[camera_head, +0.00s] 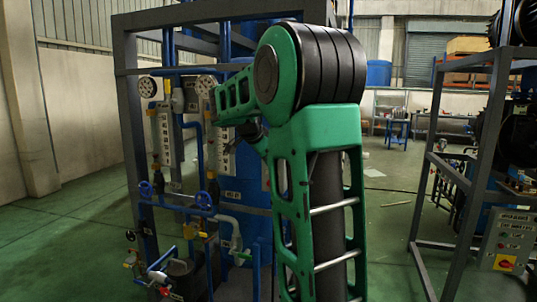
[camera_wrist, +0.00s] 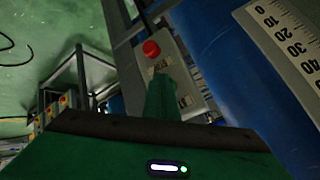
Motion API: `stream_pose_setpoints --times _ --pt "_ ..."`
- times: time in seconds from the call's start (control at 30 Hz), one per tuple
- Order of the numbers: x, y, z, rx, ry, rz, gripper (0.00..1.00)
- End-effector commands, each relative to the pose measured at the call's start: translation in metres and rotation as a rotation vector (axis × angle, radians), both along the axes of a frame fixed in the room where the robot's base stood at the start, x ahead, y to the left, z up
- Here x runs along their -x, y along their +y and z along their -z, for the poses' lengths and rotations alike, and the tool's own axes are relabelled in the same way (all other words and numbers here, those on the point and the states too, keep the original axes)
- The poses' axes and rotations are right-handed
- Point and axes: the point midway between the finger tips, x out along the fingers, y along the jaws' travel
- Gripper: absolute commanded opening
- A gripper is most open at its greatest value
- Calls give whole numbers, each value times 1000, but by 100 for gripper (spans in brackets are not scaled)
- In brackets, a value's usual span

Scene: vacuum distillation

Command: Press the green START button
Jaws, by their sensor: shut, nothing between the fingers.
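A light grey control box (camera_wrist: 172,58) shows in the upper middle of the wrist view, tilted. It carries a red button (camera_wrist: 151,48) near its upper left and small white labels. My gripper (camera_wrist: 162,82) is shut, and its green fingers stand in front of the lower part of the box. No green START button can be made out; the fingers cover part of the box face. I cannot tell whether the fingertips touch the box. In the head view my green arm hides the gripper and this box.
A blue tank (camera_wrist: 215,70) with a white scale (camera_wrist: 290,45) is close on the right in the wrist view. Green floor lies open at left.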

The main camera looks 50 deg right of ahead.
Motion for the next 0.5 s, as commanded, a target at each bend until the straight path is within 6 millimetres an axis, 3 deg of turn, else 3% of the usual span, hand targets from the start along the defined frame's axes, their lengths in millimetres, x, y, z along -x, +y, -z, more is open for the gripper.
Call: stream_pose_setpoints --times 0.5 --pt "-2 -9 -1 2 -1 4 0"
